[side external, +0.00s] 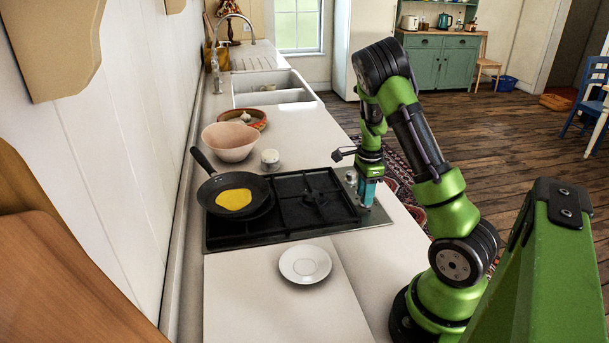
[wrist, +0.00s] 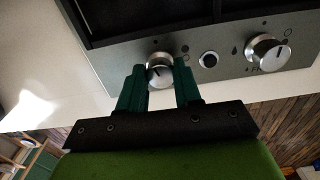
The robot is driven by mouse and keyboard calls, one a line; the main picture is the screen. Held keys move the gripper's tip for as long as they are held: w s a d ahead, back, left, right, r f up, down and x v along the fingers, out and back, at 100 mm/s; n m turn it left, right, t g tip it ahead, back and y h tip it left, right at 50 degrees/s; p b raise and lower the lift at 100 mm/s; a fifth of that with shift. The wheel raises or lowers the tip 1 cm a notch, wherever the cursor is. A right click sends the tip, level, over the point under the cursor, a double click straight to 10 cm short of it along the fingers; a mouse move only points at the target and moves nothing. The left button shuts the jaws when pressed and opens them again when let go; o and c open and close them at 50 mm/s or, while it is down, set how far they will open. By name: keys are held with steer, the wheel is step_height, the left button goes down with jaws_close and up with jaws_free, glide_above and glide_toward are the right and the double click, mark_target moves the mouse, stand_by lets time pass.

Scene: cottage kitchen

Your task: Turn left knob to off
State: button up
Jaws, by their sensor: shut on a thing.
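The left knob (wrist: 160,70) is a round silver knob on the stove's front panel, with a dark pointer mark on its face. My gripper (wrist: 161,84) has one green finger on each side of this knob and is shut on it. In the side external view, my gripper (side external: 367,193) points down at the front edge of the stove and its fingers hide the held knob. The other knob (wrist: 267,50) is to the right in the wrist view, apart from my fingers, and also shows behind my gripper in the side external view (side external: 351,176).
A black pan (side external: 215,202) with yellow food sits on the stove (side external: 285,228). A white saucer (side external: 305,264) lies on the near counter. A small round button (wrist: 208,59) sits between the knobs.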

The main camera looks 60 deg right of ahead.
steer(key=shift+m, duration=1.5)
steer(key=o, duration=1)
steer(key=shift+o, duration=0.2)
step_height(320, 180, up, 17)
